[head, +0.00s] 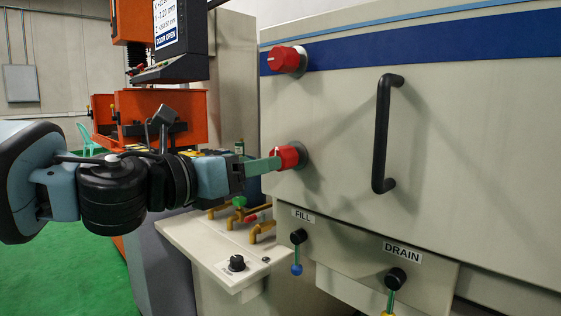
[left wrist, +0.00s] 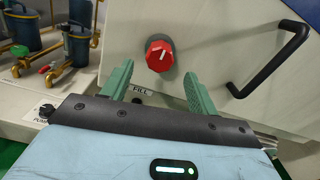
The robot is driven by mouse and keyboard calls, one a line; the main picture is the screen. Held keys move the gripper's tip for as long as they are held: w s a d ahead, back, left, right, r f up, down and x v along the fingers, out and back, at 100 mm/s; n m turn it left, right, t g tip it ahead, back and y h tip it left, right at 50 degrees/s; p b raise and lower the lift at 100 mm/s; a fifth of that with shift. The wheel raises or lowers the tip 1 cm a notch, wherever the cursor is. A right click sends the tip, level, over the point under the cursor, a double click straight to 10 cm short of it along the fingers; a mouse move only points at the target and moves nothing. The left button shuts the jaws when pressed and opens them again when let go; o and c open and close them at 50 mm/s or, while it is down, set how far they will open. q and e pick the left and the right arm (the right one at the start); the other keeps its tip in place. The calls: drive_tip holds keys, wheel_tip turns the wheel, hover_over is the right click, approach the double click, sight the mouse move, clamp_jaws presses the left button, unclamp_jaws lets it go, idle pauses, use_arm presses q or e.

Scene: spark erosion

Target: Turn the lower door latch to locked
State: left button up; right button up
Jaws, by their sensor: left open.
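The lower door latch (head: 289,156) is a red knob on the pale door, below the upper red knob (head: 286,60). It also shows in the left wrist view (left wrist: 159,56), with a white mark on its face. My left gripper (head: 268,164) reaches in from the left, its green finger tips close to the lower knob. In the left wrist view the open fingers (left wrist: 157,84) stand apart, with the knob ahead of the gap between them. I cannot tell whether a finger touches the knob. My right gripper is not in view.
A black door handle (head: 383,134) stands out right of the knobs. The FILL valve (head: 298,237) and DRAIN valve (head: 395,279) are below. A pale ledge (head: 195,247) with a black knob (head: 236,263) and brass pipes (head: 262,230) lie under my left arm. An orange machine head (head: 160,108) stands behind.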

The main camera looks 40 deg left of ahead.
sight(280, 170)
use_arm(q)
drive_tip(key=shift+w+d+f+b, duration=0.15)
drive_tip(key=shift+w+b, duration=0.25)
drive_tip(key=shift+w, duration=1.3)
drive_tip(key=shift+w+d+r+b, duration=0.1)
drive_tip(key=shift+w+b, duration=0.3)
drive_tip(key=shift+w, duration=1.3)
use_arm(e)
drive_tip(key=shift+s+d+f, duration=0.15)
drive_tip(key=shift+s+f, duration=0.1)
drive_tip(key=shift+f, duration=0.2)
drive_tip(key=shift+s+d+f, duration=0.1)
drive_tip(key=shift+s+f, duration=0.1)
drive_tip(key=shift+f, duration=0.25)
use_arm(q)
drive_tip(key=c, duration=1)
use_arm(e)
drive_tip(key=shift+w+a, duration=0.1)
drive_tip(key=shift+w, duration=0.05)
